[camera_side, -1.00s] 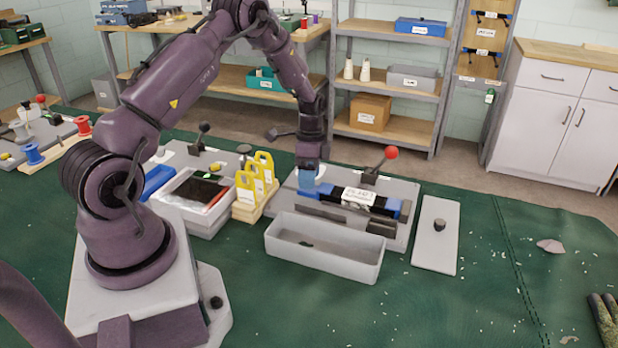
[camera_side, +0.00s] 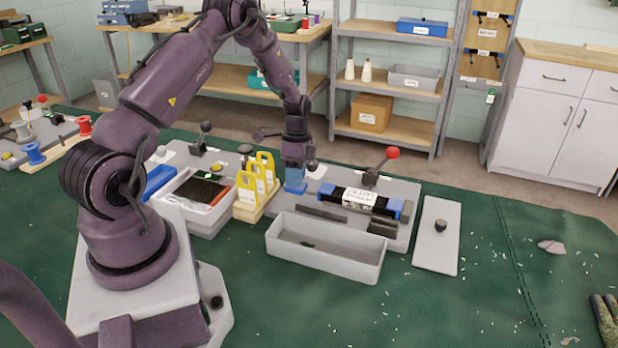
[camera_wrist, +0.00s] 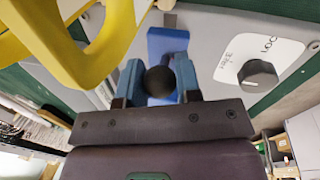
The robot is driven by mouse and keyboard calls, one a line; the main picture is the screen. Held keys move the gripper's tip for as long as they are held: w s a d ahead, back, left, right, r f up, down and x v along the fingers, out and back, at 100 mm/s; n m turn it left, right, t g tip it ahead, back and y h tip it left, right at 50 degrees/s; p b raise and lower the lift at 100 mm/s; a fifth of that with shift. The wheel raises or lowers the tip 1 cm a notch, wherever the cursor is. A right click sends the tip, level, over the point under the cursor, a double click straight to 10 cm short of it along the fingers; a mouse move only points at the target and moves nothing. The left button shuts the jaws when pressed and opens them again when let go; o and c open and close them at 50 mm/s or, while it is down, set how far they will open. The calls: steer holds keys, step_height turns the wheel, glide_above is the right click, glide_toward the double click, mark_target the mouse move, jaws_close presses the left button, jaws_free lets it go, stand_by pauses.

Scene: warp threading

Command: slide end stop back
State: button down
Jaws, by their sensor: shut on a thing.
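The end stop is a blue block with a dark round knob. In the side view the end stop (camera_side: 296,188) sits at the left end of the grey fixture plate (camera_side: 400,240), apart from the dark cartridge (camera_side: 359,198) with a white label. In the wrist view the end stop (camera_wrist: 168,45) shows behind its knob (camera_wrist: 160,82). My gripper (camera_side: 294,178) is low over it; in the wrist view my gripper's (camera_wrist: 160,80) blue fingers are shut on the knob, one on each side. The lower part of the end stop is partly hidden by the fingers.
Yellow tags (camera_side: 257,174) on a wooden stand are close to the left of my gripper. A red-knobbed lever (camera_side: 376,168) stands behind the cartridge. A grey open bin (camera_side: 325,262) is in front of the plate.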

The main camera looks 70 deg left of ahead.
steer(key=shift+s+a, duration=0.9)
steer(key=c, duration=0.8)
jaws_free()
steer(key=shift+w+r, duration=0.1)
steer(key=shift+r, duration=0.1)
steer(key=r, duration=0.4)
steer(key=a+r, duration=0.1)
steer(key=r, duration=0.3)
steer(key=w+a+r, duration=0.1)
steer(key=r, duration=0.3)
steer(key=shift+w+r, duration=0.1)
steer(key=shift+r, duration=0.1)
